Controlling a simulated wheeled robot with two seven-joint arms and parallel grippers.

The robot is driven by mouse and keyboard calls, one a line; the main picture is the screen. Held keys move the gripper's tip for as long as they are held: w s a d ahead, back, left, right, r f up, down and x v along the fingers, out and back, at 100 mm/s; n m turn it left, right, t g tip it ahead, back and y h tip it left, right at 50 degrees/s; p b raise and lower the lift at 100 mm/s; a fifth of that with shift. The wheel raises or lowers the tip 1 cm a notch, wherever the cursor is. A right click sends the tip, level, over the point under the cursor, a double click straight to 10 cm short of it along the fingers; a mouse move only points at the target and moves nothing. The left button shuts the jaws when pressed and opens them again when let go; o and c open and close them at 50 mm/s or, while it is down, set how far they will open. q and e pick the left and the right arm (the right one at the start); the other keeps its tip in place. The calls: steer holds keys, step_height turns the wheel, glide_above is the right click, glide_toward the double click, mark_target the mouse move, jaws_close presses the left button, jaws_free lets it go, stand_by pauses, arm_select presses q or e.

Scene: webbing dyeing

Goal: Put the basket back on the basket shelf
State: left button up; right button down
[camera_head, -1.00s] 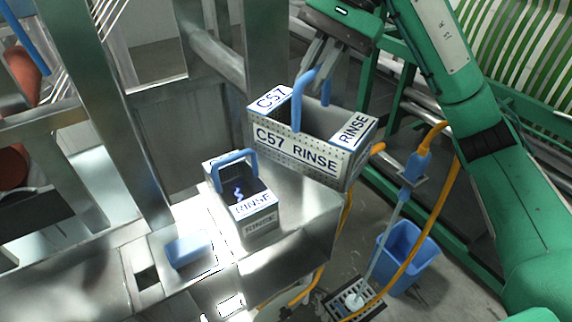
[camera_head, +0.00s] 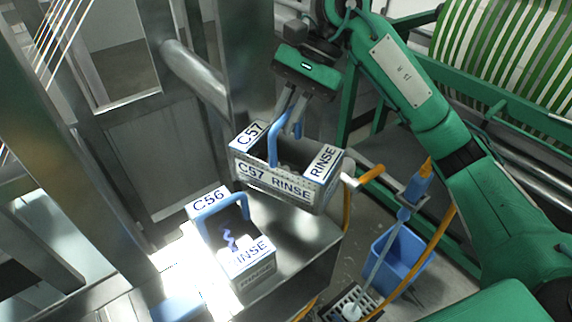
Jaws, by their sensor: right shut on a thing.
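The C57 RINSE basket (camera_head: 275,187) is a perforated metal box with a blue handle and white labels. It is near the middle of the view, over the far part of the metal shelf (camera_head: 303,240); I cannot tell whether its base touches the shelf. My right gripper (camera_head: 287,122) comes from above and is shut on the blue handle of this basket. A smaller C56 RINSE basket (camera_head: 250,268) with a blue handle stands on the shelf nearer to me, apart from the C57 one. My left gripper is not in view.
A metal post and frame (camera_head: 195,75) stand close behind and left of the baskets. An orange-handled valve (camera_head: 370,175) is just right of the C57 basket. A blue bucket (camera_head: 398,262) and a floor drain (camera_head: 352,303) lie lower right. Green-striped webbing (camera_head: 500,50) is far right.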

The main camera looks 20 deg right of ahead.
steer(key=p, duration=0.2)
glide_above(286, 168)
steer(key=s+a, duration=0.1)
steer(key=s, duration=0.2)
steer(key=f, duration=0.7)
steer(key=shift+s+f, duration=0.2)
steer(key=shift+f, duration=0.65)
step_height(286, 168, down, 3)
steer(key=shift+f+p, duration=0.2)
steer(key=shift+p, duration=0.6)
steer(key=shift+f, duration=0.15)
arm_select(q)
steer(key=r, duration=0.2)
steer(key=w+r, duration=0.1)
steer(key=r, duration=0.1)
arm_select(e)
steer(key=shift+f, duration=0.1)
steer(key=shift+f+b, duration=0.1)
steer(key=shift+b, duration=0.2)
steer(key=c, duration=1.4)
jaws_free()
steer(key=shift+c, duration=0.2)
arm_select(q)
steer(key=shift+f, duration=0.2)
